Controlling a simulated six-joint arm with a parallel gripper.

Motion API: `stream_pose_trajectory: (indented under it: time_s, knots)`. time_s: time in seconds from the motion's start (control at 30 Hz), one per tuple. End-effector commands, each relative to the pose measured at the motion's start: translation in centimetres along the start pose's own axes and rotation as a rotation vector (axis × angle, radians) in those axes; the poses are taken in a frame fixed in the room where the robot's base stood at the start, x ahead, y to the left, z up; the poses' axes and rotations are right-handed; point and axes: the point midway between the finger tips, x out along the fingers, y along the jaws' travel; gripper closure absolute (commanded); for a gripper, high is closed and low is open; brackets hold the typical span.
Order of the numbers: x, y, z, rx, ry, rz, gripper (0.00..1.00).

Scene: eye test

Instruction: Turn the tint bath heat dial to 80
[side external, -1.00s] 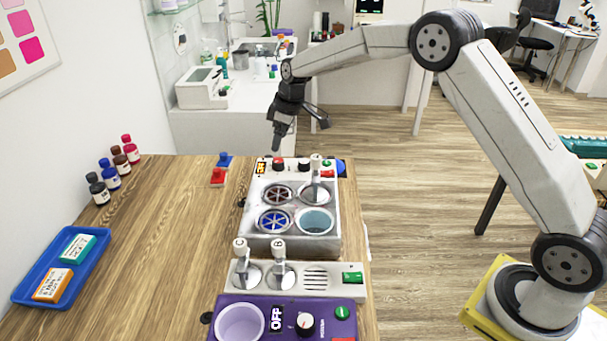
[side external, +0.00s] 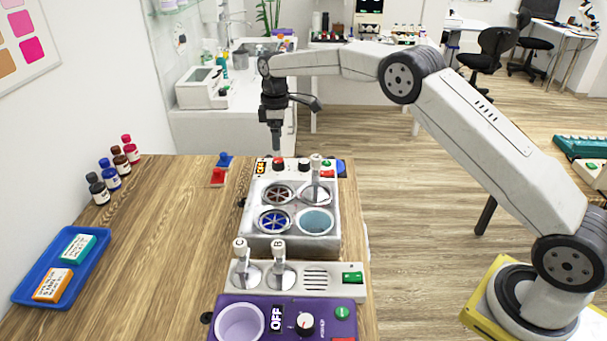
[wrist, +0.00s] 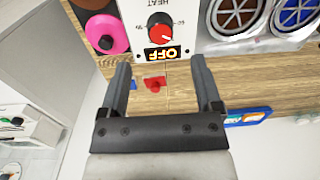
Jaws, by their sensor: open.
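The tint bath is the grey unit (side external: 246,215) with several round wells, on the wooden table. Its back panel carries a red-capped heat dial (side external: 278,163) beside a small lit display (side external: 262,167). My gripper (side external: 277,153) points down just behind the panel near the dial. In the wrist view my gripper (wrist: 161,66) is open and empty, and the dial lies beyond the fingertips, between their lines.
A black knob (side external: 304,164) and red and green buttons share the panel. A purple unit (side external: 228,302) stands in front. The table's left middle is clear.

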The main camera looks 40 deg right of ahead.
Motion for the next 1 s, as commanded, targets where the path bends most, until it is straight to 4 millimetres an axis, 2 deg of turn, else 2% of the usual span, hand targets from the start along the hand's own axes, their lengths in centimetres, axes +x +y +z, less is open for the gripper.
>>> stream_pose_trajectory:
  time_s: [0.53, 0.7, 0.97, 1.0]
  knots:
    - [6.1, 0.0, 0.0, 0.0, 0.0, -0.001, 0.18]
    - [6.9, 0.0, 0.0, 0.0, 0.0, -0.001, 0.18]
    - [7.0, 0.0, 0.0, 0.001, 0.001, 0.0, 0.18]
    - [7.0, 0.0, 0.0, 0.001, 0.001, 0.0, 0.21]
